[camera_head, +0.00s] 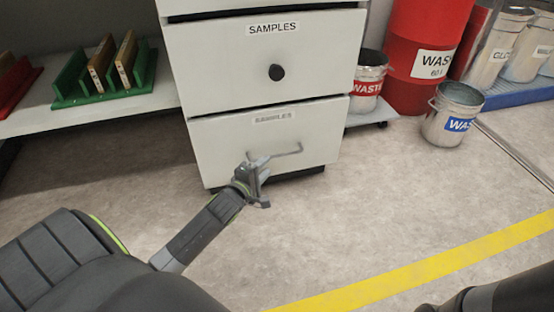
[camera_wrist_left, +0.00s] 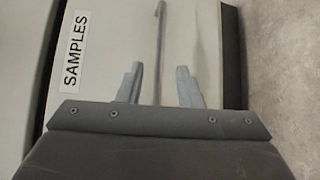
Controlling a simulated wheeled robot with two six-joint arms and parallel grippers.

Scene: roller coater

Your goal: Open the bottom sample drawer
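The bottom sample drawer (camera_head: 225,148) is a pale grey front with a faded SAMPLES label and a thin bar handle (camera_head: 287,151). It looks flush with the drawer above, so it appears shut. My left gripper (camera_head: 262,180) is at the left part of the handle. In the left wrist view its two fingers (camera_wrist_left: 160,88) are spread apart, with the handle bar (camera_wrist_left: 158,45) showing between them. I cannot tell whether either finger touches the bar. Part of my right arm shows at the bottom right; its gripper (camera_head: 445,305) is cut off and unclear.
An upper SAMPLES drawer (camera_head: 220,70) has a round black knob (camera_head: 276,72). A shelf with a green rack (camera_head: 105,80) stands left. A red waste drum (camera_head: 425,45) and metal buckets (camera_head: 450,115) stand right. The floor before the drawer is clear, crossed by a yellow line (camera_head: 430,262).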

